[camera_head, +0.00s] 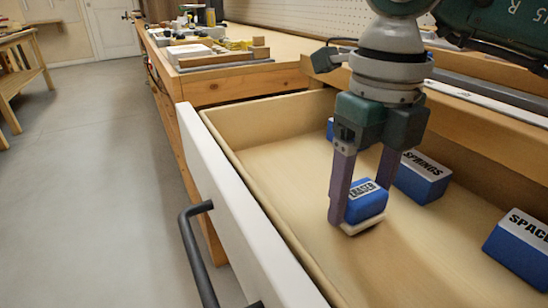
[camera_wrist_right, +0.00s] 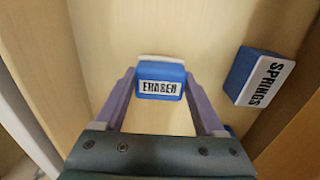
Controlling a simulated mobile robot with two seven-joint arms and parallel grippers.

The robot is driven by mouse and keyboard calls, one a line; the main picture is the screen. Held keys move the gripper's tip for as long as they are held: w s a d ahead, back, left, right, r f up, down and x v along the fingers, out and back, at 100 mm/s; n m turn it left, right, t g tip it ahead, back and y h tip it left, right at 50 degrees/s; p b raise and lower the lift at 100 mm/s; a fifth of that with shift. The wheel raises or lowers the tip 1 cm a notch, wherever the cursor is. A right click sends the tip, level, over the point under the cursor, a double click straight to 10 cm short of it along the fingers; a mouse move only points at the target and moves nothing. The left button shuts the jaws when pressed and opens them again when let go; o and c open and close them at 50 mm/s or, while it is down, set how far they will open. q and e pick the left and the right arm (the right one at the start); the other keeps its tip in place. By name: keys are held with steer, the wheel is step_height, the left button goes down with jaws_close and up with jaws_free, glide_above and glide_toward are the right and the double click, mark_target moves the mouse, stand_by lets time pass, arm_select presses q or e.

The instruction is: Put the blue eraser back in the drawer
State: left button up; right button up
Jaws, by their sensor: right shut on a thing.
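The blue eraser (camera_head: 368,204), with a white label and a whitish lower edge, is inside the open drawer (camera_head: 213,127). My right gripper (camera_head: 360,212) points down into the drawer with its purple fingers on either side of the eraser, shut on it. The eraser is at or just above the drawer floor; I cannot tell if it touches. In the right wrist view the eraser (camera_wrist_right: 161,78) sits between the fingertips (camera_wrist_right: 160,84), its label facing the camera. My left gripper is not in view.
A blue SPRINGS box (camera_head: 422,180) stands right of the gripper, also in the wrist view (camera_wrist_right: 257,76). Another blue box (camera_head: 520,248) lies at the right. A blue piece (camera_head: 330,128) is partly hidden behind my gripper. The drawer floor left of the gripper is bare.

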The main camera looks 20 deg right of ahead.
mark_target(362, 190)
steer(key=shift+f, duration=0.45)
steer(key=shift+f, duration=0.2)
steer(key=o, duration=1.2)
steer(key=shift+c, duration=0.2)
steer(key=shift+r, duration=0.1)
steer(key=shift+r, duration=0.35)
step_height(362, 190, up, 12)
steer(key=p, duration=0.3)
steer(key=shift+f, duration=0.2)
